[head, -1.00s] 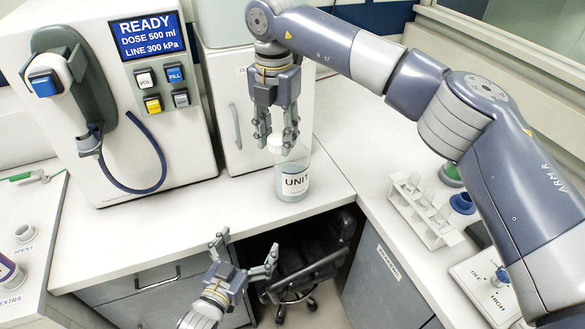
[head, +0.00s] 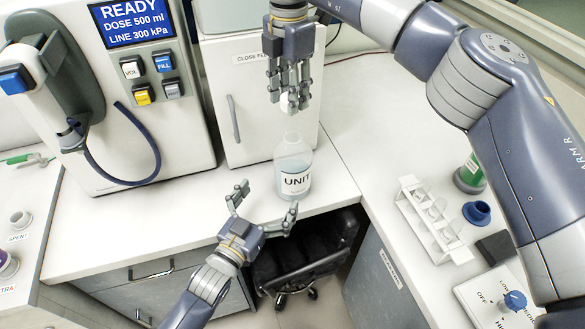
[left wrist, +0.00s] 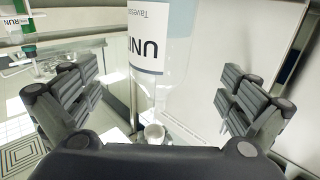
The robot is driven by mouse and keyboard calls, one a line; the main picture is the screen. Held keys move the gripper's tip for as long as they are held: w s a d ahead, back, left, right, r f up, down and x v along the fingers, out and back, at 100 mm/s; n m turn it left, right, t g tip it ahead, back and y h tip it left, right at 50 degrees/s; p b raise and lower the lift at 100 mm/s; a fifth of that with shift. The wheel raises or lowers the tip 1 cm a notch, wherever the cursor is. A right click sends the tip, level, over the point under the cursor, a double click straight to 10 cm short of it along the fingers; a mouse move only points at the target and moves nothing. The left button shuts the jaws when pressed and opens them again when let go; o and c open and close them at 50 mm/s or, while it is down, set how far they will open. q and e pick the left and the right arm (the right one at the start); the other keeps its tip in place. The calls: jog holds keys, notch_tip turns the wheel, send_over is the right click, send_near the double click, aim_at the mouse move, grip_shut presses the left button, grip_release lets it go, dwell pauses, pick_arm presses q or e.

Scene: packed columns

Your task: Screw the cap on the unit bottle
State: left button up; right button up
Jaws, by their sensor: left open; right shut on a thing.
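The unit bottle (head: 293,168), clear with a white UNIT label, stands upright near the counter's front edge; its neck is uncapped. It also fills the middle of the left wrist view (left wrist: 150,45), label upside down. My right gripper (head: 288,104) is above the bottle, shut on the small white cap (head: 287,101), which its fingers partly hide. There is a gap between cap and bottle neck. My left gripper (head: 265,203) is open low in front of the bottle. In the left wrist view its fingers (left wrist: 158,95) stand apart on either side of the bottle, not closed on it.
A dispenser (head: 130,90) with a READY screen and blue hose stands left. A white cabinet (head: 262,100) is behind the bottle. A tube rack (head: 432,220), a blue stopper (head: 477,213) and a dial box (head: 500,300) are right. Counter (head: 350,130) between cabinet and rack is clear.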

aim_at(292, 164)
pick_arm(q)
jog(key=x, duration=1.2)
pick_arm(e)
jog(key=shift+w+d+f, duration=0.1)
jog(key=shift+w+d, duration=0.05)
jog(key=shift+w, duration=0.1)
pick_arm(q)
jog(key=c, duration=1.5)
jog(key=shift+o, duration=0.2)
pick_arm(e)
jog(key=shift+f, duration=2.5)
